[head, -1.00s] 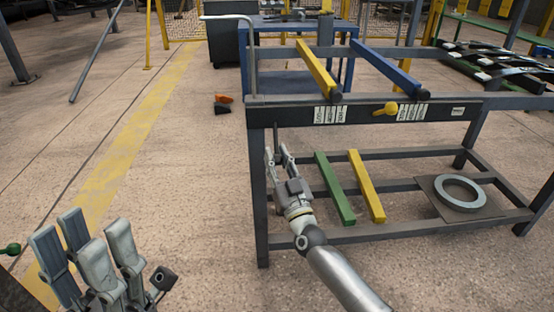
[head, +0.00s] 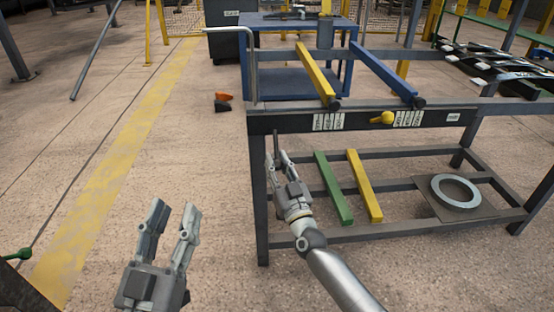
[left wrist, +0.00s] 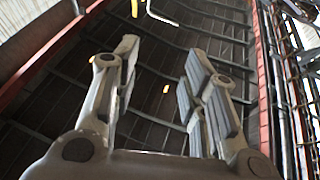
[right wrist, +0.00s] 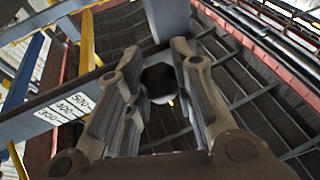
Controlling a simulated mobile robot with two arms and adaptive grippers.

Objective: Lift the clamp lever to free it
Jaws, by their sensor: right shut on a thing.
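My right gripper (head: 278,156) is at the left end of the rack, just below its front beam (head: 290,121), shut on a dark rod (head: 276,141). The rod's dark end (right wrist: 160,82) shows between the fingers in the right wrist view. I cannot tell whether this rod is the clamp lever. A yellow lever with a round knob (head: 387,117) sits on the beam between two white scale labels, clear of both grippers. My left gripper (head: 172,222) is open and empty over the floor, left of the rack; its spread fingers fill the left wrist view (left wrist: 155,85).
A pale bent rod (head: 252,65) stands at the rack's left end. A yellow bar (head: 316,75) and a blue bar (head: 388,73) lie across the top. The lower shelf holds green and yellow bars and a grey ring (head: 455,178).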

